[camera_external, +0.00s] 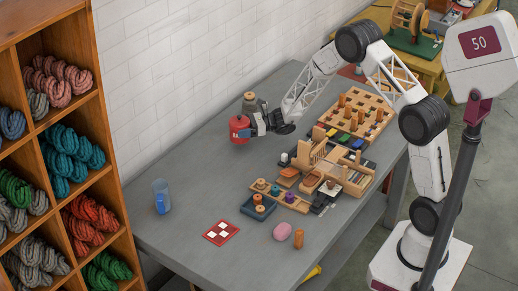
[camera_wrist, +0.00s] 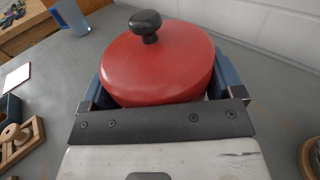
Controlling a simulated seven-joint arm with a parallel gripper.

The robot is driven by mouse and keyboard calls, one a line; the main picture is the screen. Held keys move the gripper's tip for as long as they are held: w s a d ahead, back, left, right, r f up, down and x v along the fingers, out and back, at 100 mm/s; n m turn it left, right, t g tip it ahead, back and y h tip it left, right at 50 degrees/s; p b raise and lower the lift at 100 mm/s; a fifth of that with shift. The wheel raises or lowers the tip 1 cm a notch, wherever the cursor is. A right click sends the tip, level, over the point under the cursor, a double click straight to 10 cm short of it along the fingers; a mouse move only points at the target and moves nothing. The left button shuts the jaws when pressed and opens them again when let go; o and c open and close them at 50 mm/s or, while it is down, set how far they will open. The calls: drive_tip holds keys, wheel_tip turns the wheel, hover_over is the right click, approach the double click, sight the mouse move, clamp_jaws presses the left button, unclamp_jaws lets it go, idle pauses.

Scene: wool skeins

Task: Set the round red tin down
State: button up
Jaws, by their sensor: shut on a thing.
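The round red tin (camera_wrist: 155,75) has a domed lid with a black knob and sits between the two fingers of my gripper (camera_wrist: 160,85) in the wrist view. My gripper is shut on it. In the external view the red tin (camera_external: 238,130) is at the end of my arm, over the far left part of the grey table, near the white brick wall. My gripper (camera_external: 246,131) comes at it from the right. The tin looks upright. I cannot tell whether its bottom touches the table.
A round wooden-topped thing (camera_external: 250,98) is just behind the tin. A blue glass (camera_external: 161,196) stands at the left, with a red-and-white mat (camera_external: 221,232) in front. Wooden trays, spools and a peg board (camera_external: 356,112) fill the right side. The table between glass and tin is clear.

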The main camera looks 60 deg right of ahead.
sight(247, 119)
drive_tip(key=shift+f, duration=1.85)
drive_tip(key=shift+f, duration=0.15)
drive_tip(key=o, duration=1.4)
drive_tip(key=shift+s+d, duration=0.4)
drive_tip(key=shift+d, duration=0.05)
drive_tip(key=s+d, duration=0.1)
drive_tip(key=s+d+r, duration=0.1)
drive_tip(key=d, duration=0.1)
drive_tip(key=shift+s, duration=0.3)
drive_tip(key=shift+r, duration=3.1)
